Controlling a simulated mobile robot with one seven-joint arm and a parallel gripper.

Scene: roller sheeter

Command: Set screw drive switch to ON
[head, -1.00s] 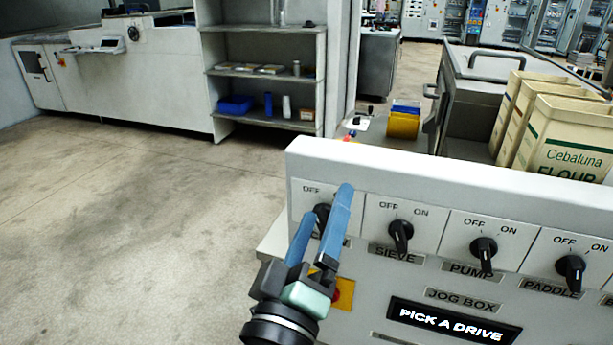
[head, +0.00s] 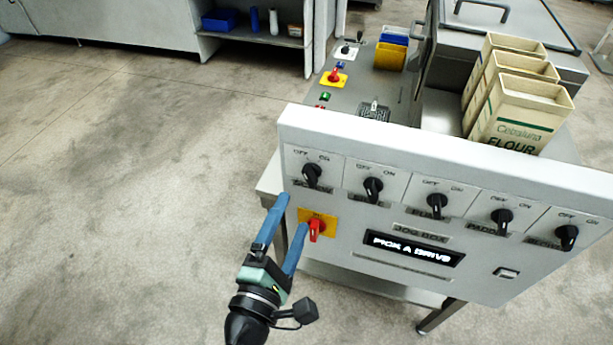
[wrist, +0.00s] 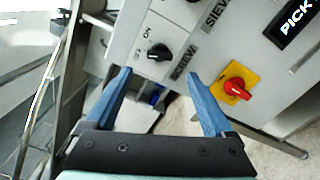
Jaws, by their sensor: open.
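The leftmost switch on the white panel (head: 440,200) is a black rotary knob (head: 312,175) under OFF and ON marks, above a blurred label. In the wrist view this knob (wrist: 158,52) sits ahead, with a SCREW-like label beside it. In the head view its handle hangs down like its neighbours'; I cannot tell its setting for certain. My gripper (head: 294,213) has two blue fingers, open and empty, below and left of the knob in the head view. In the wrist view the fingers are spread either side of the knob's picture position, apart from it.
A red knob on a yellow plate (head: 317,228) sits just right of my fingers. Several more black knobs run rightward, above a PICK A DRIVE display (head: 413,248). Flour bags (head: 520,110) stand behind the panel. Floor at left is clear.

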